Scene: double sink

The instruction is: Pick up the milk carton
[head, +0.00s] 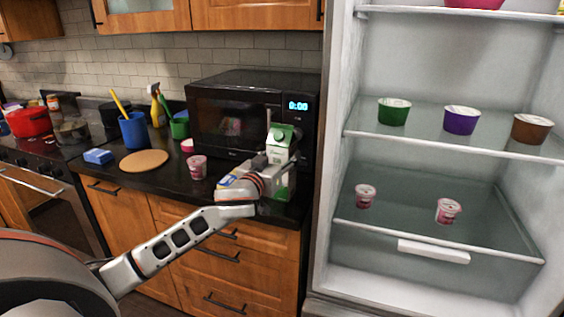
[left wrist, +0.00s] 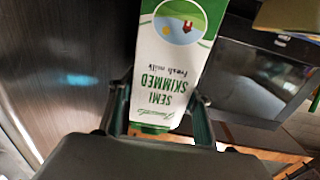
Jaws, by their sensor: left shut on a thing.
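The milk carton (head: 283,135) is white and green and stands upright at the counter's right end, in front of the microwave. My left gripper (head: 278,158) reaches it from the front, and its wrist hides part of the carton's lower side. In the left wrist view the carton (left wrist: 172,70) shows "Semi skimmed fresh milk" upside down. There the left gripper (left wrist: 162,100) has one finger on each side of the carton and is shut on it. I cannot tell whether the carton's base touches the counter. My right gripper is not in view.
The microwave (head: 235,115) stands close behind the carton. A pink yogurt cup (head: 197,167) and a round board (head: 144,162) are to the left. The open fridge (head: 333,150) is to the right, with several cups on its glass shelves and free room between them.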

